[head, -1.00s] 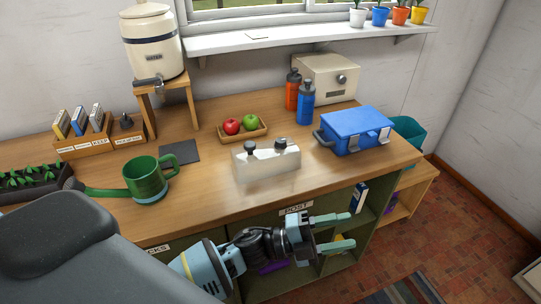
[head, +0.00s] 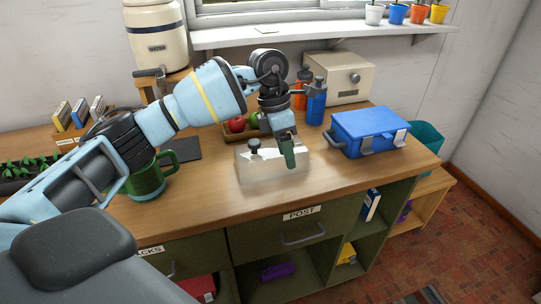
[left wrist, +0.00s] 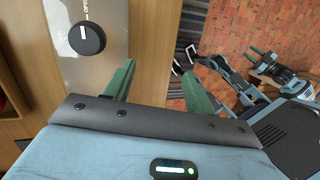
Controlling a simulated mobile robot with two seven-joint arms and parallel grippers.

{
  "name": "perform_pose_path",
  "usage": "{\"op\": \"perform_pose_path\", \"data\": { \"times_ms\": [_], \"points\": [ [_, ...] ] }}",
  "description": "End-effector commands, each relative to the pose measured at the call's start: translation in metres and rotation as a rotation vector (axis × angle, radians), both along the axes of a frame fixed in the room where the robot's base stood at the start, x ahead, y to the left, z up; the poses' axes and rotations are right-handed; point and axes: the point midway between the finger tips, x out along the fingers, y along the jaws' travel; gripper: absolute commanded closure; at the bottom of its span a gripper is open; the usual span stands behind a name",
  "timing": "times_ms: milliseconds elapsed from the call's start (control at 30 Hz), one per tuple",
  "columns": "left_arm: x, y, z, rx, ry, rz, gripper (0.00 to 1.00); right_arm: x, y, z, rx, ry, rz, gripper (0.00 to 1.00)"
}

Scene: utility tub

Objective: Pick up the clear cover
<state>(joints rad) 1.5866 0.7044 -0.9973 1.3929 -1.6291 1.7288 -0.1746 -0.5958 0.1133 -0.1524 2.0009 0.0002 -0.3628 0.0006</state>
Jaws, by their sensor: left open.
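The clear cover (head: 262,170) is a see-through box with black knobs on top, standing on the wooden bench. Its left knob (head: 254,146) shows in the head view; the right knob is hidden behind my left gripper (head: 288,152). That gripper points down over the right end of the cover. In the left wrist view my left gripper (left wrist: 157,84) is open and empty, with bench edge and floor between its green fingers. There the cover (left wrist: 85,75) and one knob (left wrist: 87,38) lie to the left of the fingers.
A blue case (head: 367,132) stands right of the cover. A fruit tray (head: 232,138), an orange bottle (head: 301,98) and a blue bottle (head: 317,104) are behind it. A green mug (head: 150,180) is left, partly behind my arm. Bench in front is clear.

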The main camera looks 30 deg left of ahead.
Motion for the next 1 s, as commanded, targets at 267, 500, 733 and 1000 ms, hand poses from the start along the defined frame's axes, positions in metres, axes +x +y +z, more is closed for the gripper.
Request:
{"op": "perform_pose_path", "data": {
  "times_ms": [267, 500, 733, 1000],
  "points": [
    [0.011, 0.077, 0.052, 0.265, -0.032, 0.078, 0.45, -0.004, 0.002, -0.007, 0.004, 0.013, -0.003, 0.64],
    [0.011, 0.085, 0.058, 0.294, -0.031, 0.090, 0.45, -0.005, 0.002, -0.007, 0.005, 0.015, -0.003, 0.64],
    [0.010, 0.085, 0.039, 0.292, -0.029, 0.089, 0.45, -0.007, 0.002, -0.008, 0.005, 0.020, -0.003, 0.64],
    [0.009, 0.086, 0.028, 0.290, -0.031, 0.089, 0.45, -0.011, 0.002, -0.008, 0.004, 0.026, -0.003, 0.64]
  ]
}}
